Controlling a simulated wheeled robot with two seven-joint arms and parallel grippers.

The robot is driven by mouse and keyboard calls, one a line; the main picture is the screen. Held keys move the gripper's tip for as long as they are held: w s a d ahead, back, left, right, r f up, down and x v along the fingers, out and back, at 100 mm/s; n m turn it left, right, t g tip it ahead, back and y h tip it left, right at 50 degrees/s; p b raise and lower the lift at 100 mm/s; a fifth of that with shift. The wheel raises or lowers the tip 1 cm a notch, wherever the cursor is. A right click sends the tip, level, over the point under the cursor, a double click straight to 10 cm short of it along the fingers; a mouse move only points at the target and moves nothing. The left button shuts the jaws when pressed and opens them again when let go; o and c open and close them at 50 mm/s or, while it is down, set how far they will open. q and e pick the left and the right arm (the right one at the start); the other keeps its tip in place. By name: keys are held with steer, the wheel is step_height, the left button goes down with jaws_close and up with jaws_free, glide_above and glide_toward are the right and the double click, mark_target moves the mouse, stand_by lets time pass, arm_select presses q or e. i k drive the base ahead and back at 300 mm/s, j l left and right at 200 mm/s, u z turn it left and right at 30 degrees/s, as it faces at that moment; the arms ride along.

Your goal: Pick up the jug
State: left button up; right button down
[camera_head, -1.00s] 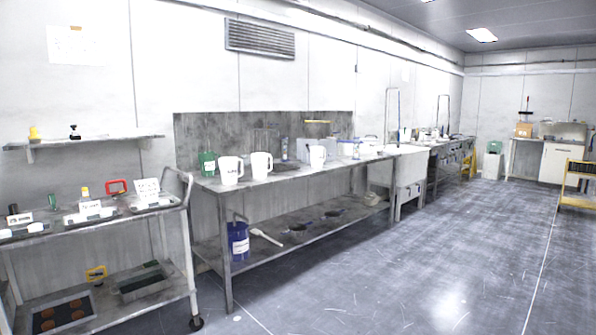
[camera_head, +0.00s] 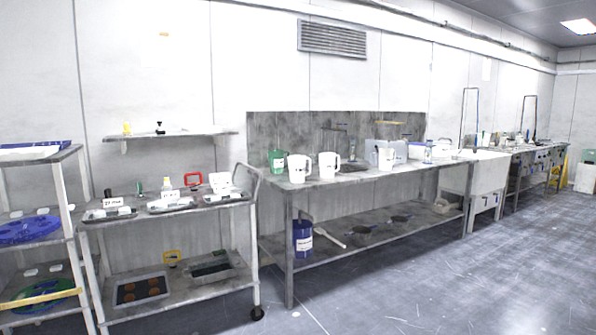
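Several white jugs stand on the long grey bench (camera_head: 340,181) in the camera_head view. A green jug or container (camera_head: 277,161) stands at the left end, partly behind the first white jug. I cannot tell which of them the task means. Neither of my grippers is in view.
A metal trolley (camera_head: 170,218) with trays stands left of the bench. A shelf rack (camera_head: 42,160) with blue discs is at the far left. A blue container (camera_head: 303,238) is on the bench's lower shelf. The floor (camera_head: 450,290) in front at right is clear.

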mark_target(296, 164)
steer(key=i, duration=3.9)
steer(key=l+z, duration=0.05)
steer(key=l, duration=0.1)
